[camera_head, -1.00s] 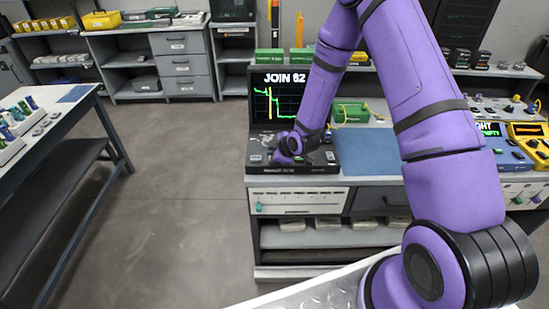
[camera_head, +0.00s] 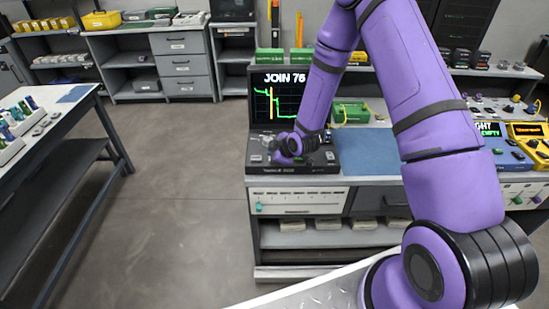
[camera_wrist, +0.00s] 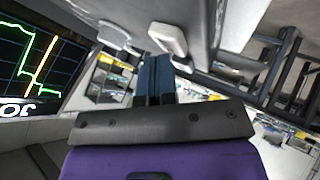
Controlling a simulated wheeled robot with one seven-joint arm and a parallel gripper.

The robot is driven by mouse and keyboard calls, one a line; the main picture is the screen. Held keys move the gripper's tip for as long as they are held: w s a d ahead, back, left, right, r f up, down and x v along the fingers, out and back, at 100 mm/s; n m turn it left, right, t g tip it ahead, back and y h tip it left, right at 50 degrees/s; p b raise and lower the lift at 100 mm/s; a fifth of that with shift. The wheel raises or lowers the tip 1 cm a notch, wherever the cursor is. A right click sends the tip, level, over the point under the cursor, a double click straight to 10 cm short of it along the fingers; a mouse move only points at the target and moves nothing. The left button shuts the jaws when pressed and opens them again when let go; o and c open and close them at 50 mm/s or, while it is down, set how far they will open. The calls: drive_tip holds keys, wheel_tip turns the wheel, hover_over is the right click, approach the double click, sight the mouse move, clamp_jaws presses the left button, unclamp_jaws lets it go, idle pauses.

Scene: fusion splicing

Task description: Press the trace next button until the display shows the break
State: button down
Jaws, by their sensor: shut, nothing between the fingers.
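The display (camera_head: 290,94) on the dark bench instrument (camera_head: 258,167) reads "JOIN 76" above a green stepped trace with a yellow vertical line. It also shows, turned on its side and cut off, in the wrist view (camera_wrist: 28,70). My gripper (camera_head: 283,159) is low over the instrument's front panel, and my arm covers part of that panel. In the wrist view my gripper's blue fingers (camera_wrist: 155,64) are together and empty. Their tips are close to a pale button (camera_wrist: 167,38) on the panel. I cannot tell whether they touch it or which button it is.
Yellow and blue meters (camera_head: 530,140) stand at the far right. A side table (camera_head: 60,130) stands at the left, with open floor between.

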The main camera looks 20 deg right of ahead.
drive_tip(key=shift+r, duration=0.7)
drive_tip(key=shift+r, duration=0.1)
drive_tip(key=shift+r, duration=2.45)
